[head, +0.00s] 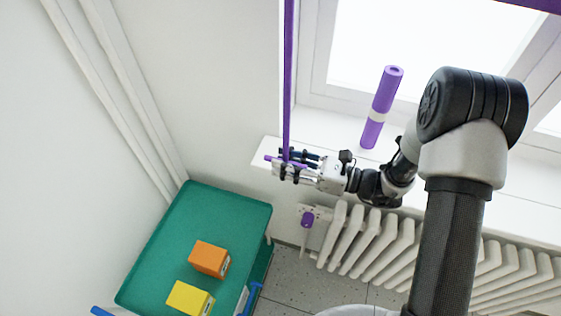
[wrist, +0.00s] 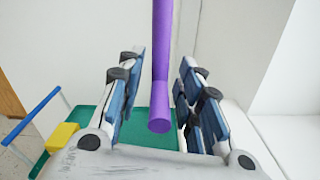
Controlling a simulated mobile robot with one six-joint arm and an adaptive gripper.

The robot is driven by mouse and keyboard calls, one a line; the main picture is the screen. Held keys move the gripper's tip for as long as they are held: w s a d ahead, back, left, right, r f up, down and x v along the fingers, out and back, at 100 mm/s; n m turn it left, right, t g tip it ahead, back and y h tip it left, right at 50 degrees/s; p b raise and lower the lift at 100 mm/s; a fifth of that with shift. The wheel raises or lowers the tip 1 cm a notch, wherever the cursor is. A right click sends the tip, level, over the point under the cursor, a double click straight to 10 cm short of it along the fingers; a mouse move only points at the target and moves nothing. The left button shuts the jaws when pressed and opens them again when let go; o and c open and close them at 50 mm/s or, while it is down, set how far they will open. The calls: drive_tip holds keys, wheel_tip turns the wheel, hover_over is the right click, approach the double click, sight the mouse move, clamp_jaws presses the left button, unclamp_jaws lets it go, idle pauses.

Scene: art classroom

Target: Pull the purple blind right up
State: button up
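The edge of the purple blind (head: 530,4) shows at the top right of the head view. A long purple pull rod (head: 288,75) hangs straight down in front of the wall, left of the window. A short crosswise purple part (head: 272,158) shows at its lower end. My gripper (head: 284,165) is at that lower end. In the wrist view the rod (wrist: 162,40) passes between the two open fingers of my gripper (wrist: 160,65), with a visible gap on each side. Its round lower end (wrist: 160,125) lies between the fingers, near the palm.
A purple roll (head: 381,110) with a pale band stands on the white windowsill (head: 330,140). A white radiator (head: 400,245) is below, with a purple knob (head: 307,220). A green-topped trolley (head: 170,235) carries an orange box (head: 209,259) and a yellow box (head: 190,299).

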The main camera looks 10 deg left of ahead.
drive_tip(key=shift+a, duration=0.8)
drive_tip(key=shift+c, duration=0.4)
clamp_jaws()
